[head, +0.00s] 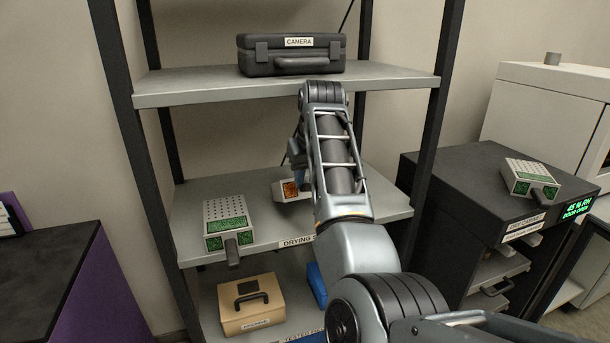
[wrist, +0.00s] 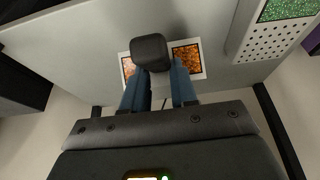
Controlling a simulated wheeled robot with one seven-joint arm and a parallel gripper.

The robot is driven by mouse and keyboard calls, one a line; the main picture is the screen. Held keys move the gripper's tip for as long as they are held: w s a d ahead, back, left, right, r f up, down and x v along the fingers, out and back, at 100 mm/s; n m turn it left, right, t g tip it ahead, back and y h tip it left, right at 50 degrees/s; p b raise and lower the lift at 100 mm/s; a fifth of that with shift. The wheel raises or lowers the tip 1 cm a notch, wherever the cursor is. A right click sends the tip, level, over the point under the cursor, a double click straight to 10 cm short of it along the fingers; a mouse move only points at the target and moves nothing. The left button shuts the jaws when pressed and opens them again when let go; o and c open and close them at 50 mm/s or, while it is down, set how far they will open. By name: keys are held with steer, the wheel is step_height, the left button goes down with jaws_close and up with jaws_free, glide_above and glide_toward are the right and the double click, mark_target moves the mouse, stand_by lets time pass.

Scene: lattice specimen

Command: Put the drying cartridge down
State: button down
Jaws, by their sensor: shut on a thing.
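The drying cartridge (head: 291,190) is a pale box with an orange window, partly hidden behind my arm in the head view. In the wrist view the cartridge (wrist: 198,74) shows two orange windows, one on either side of its dark handle (wrist: 150,50). My gripper (wrist: 155,75) has its blue fingers shut on that handle. In the head view my gripper (head: 299,172) is over the middle shelf (head: 262,212), whose front label begins "DRYING". The cartridge is at this shelf's surface; I cannot tell whether it touches it.
A similar cartridge with green windows (head: 226,222) stands on the same shelf to the left. Another green one (head: 530,178) sits on the dark cabinet (head: 450,190) at right. A camera case (head: 290,55) is on the upper shelf (head: 200,85). A tan box (head: 251,304) is below.

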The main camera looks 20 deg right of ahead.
steer(key=shift+f, duration=0.1)
steer(key=c, duration=0.9)
jaws_free()
steer(key=shift+b+v, duration=0.75)
steer(key=shift+v, duration=3.05)
